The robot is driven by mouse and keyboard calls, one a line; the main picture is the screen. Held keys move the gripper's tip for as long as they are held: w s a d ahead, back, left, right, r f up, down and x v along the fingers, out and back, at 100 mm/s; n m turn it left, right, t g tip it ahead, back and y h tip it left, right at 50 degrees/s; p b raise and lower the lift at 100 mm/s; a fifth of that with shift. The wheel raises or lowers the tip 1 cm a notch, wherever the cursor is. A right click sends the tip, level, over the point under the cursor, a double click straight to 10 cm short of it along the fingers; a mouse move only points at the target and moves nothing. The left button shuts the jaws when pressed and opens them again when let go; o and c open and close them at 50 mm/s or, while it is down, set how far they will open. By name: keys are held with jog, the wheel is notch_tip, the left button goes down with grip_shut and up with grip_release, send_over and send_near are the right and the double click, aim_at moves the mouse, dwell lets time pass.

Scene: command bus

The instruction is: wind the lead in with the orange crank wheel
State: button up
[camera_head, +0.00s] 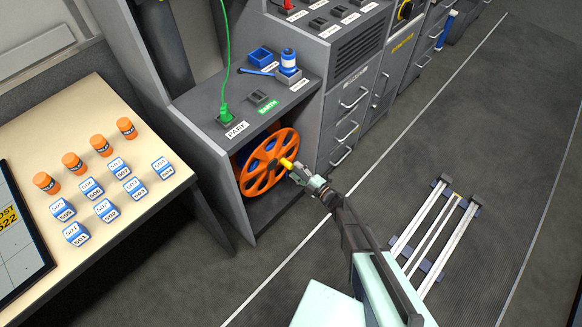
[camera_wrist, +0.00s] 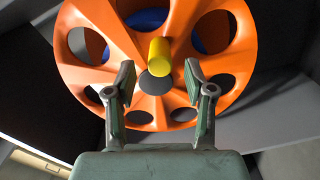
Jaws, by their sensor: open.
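The orange crank wheel (camera_head: 262,172) stands upright in the open bay under the grey counter. It also fills the upper part of the wrist view (camera_wrist: 100,60). A yellow handle (camera_head: 286,163) sticks out from its face. In the wrist view the yellow handle (camera_wrist: 160,55) lies just beyond and between my fingertips. My gripper (camera_head: 300,173) is in front of the wheel; its fingers in the wrist view (camera_wrist: 158,82) are open, one on each side of the handle's line. The green lead (camera_head: 225,65) runs down to a green plug in the socket labelled PARK (camera_head: 228,120).
A blue spool part shows behind the wheel (camera_wrist: 145,18). The bay's side walls are close around the wheel. A table (camera_head: 95,95) with orange jars and several blue-and-white blocks stands at left. Drawers (camera_head: 345,125) stand right of the bay.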

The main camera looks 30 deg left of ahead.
jog(key=v, duration=0.7)
jog(key=shift+d, duration=0.35)
jog(key=shift+s+f, duration=0.1)
jog(key=shift+s, duration=0.05)
